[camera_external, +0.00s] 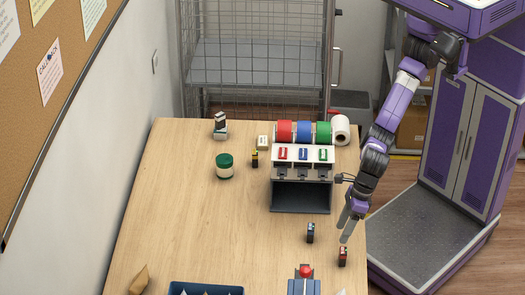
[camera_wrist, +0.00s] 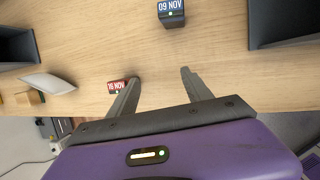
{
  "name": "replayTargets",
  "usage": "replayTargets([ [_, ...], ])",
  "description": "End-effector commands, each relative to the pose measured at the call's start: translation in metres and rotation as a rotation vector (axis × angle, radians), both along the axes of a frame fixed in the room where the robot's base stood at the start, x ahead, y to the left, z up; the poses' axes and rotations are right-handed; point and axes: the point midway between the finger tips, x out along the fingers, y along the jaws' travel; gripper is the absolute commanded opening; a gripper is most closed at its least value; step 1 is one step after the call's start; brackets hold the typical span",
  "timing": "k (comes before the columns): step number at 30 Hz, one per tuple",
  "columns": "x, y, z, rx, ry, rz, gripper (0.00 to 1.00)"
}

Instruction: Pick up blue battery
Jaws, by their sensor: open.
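The blue battery, a small dark block with a blue face (camera_external: 310,233), stands on the wooden table left of my gripper. In the wrist view the blue battery (camera_wrist: 171,13) is at the top edge, partly cut off, with a blue "09 NOV" label. My gripper (camera_external: 348,228) hangs near the table's right edge, pointing down. In the wrist view its fingers (camera_wrist: 160,76) are spread apart with nothing between them. The blue battery lies beyond the fingertips and is not touched.
A similar red-labelled block (camera_external: 342,257) stands close to my gripper; in the wrist view it (camera_wrist: 115,87) is partly behind the left finger. A grey rack (camera_external: 301,176) stands behind. A yellow-marked block (camera_external: 255,158), a green-lidded jar (camera_external: 224,166) and a blue tray (camera_external: 205,289) are farther left. The table's middle is clear.

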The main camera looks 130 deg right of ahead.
Motion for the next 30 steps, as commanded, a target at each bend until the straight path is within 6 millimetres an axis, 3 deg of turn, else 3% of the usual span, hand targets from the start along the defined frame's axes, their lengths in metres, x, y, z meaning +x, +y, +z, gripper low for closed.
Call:
replayTargets([
  [1,0.014,-0.017,0.019,-0.007,0.032,-0.035,0.58],
  [6,0.039,-0.059,0.039,-0.008,0.146,-0.109,0.58],
  [13,0.045,-0.076,0.044,0.004,0.217,-0.131,0.58],
  [25,0.049,-0.082,0.009,0.005,0.225,-0.135,0.58],
  [30,0.053,-0.085,-0.015,0.004,0.226,-0.134,0.58],
])
